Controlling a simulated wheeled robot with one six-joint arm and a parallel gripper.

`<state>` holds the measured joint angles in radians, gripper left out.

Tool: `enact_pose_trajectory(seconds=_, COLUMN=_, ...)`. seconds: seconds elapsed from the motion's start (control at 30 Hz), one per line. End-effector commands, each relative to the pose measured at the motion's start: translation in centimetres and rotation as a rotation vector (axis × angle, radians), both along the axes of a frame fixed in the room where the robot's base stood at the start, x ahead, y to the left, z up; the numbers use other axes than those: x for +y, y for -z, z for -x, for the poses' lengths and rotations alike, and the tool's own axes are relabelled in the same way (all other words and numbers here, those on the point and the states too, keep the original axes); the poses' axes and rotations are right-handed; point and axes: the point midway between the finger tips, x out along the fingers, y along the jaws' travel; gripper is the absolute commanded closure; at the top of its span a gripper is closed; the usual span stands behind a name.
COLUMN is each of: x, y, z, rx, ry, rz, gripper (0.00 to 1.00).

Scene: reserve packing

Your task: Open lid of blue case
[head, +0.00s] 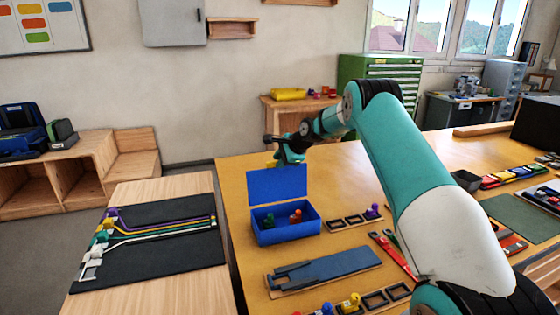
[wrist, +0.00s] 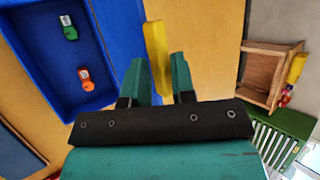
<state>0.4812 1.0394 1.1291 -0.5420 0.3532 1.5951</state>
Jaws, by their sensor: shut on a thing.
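The blue case (head: 288,231) stands on the yellow-topped table, with its blue lid (head: 277,186) raised upright at the back. Inside the case are a green piece (wrist: 70,33) and an orange piece (wrist: 87,85). A yellow tab (wrist: 155,50) shows beside the blue edge in the wrist view, and a bit of yellow shows at the lid's top edge in the head view. My gripper (head: 279,160) is at the lid's top edge, shut on the yellow tab (wrist: 158,78). The exact contact of the fingers is partly hidden.
In front of the case lies a dark blue flat panel (head: 325,267). Dark square frames (head: 348,222) with a purple piece lie to its right. A black mat (head: 150,240) with coloured strands is on the left bench. A green drawer cabinet (head: 380,70) stands behind.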

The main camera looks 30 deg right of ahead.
Motion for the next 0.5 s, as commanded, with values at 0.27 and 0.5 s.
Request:
enact_pose_trajectory(seconds=0.27, x=0.19, y=0.26, z=0.07, rx=0.005, ry=-0.004, rz=-0.003, gripper=0.6)
enact_pose_trajectory(seconds=0.5, x=-0.04, y=-0.35, z=0.48, rx=0.002, ry=-0.002, rz=-0.002, gripper=0.6)
